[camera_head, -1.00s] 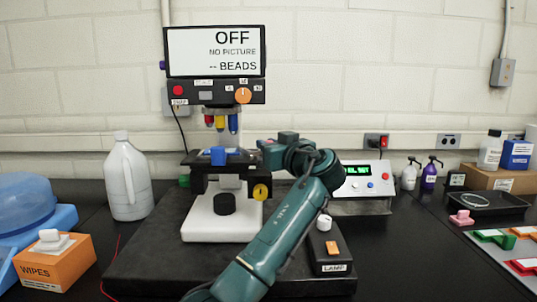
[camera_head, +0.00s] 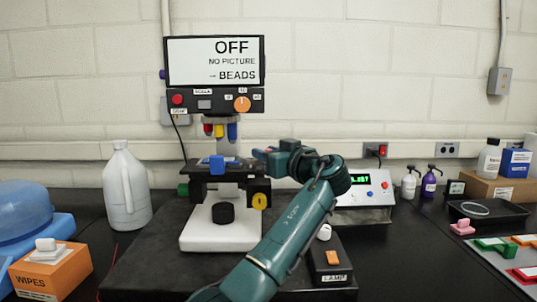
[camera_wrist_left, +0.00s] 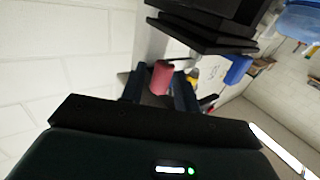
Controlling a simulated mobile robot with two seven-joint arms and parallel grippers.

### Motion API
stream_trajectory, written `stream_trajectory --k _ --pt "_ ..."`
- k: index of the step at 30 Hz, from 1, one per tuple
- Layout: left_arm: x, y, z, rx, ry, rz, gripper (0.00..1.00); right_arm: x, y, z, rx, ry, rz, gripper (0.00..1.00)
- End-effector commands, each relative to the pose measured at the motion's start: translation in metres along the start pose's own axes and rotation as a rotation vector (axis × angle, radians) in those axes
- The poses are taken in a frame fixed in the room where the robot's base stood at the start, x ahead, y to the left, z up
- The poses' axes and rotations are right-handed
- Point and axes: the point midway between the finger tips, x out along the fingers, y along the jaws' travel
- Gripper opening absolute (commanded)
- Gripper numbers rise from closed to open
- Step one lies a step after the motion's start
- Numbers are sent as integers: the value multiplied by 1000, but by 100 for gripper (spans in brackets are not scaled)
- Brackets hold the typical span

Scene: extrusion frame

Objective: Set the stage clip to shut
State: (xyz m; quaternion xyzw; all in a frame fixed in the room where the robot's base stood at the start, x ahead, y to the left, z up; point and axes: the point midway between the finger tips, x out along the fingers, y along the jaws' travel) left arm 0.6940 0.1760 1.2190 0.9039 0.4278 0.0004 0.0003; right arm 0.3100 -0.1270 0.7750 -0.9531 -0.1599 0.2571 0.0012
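The microscope's black stage (camera_head: 200,179) stands over a white base (camera_head: 215,237). A blue piece (camera_head: 216,163) on top of the stage looks like the stage clip; whether it is open or shut is too small to tell. My left gripper (camera_head: 258,152) is just right of the stage, level with its top and pointing left. In the left wrist view, which looks upside down, its dark fingers (camera_wrist_left: 160,92) are apart. A red cylinder (camera_wrist_left: 162,77) shows between them, with no clear contact. My right gripper is in neither view.
Red, yellow and blue objectives (camera_head: 220,131) hang above the stage, under the monitor (camera_head: 214,60). A yellow knob (camera_head: 260,201) sits below the stage's right end. A lamp box (camera_head: 332,262) stands beside my forearm. A white jug (camera_head: 127,185) is at left.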

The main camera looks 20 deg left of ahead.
Motion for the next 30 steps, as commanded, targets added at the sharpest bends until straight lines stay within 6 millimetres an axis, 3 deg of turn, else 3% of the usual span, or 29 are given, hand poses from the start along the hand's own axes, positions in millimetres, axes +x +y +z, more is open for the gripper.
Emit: stream_trajectory --k 9,13,24,30 --pt "-1 0 1 1 0 0 37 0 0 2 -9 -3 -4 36" --pt "-12 1 2 -1 0 4 37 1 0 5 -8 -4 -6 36" --pt "-90 1 3 -1 -1 4 37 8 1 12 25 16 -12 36" --pt "-121 1 1 0 0 2 37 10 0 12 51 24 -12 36"
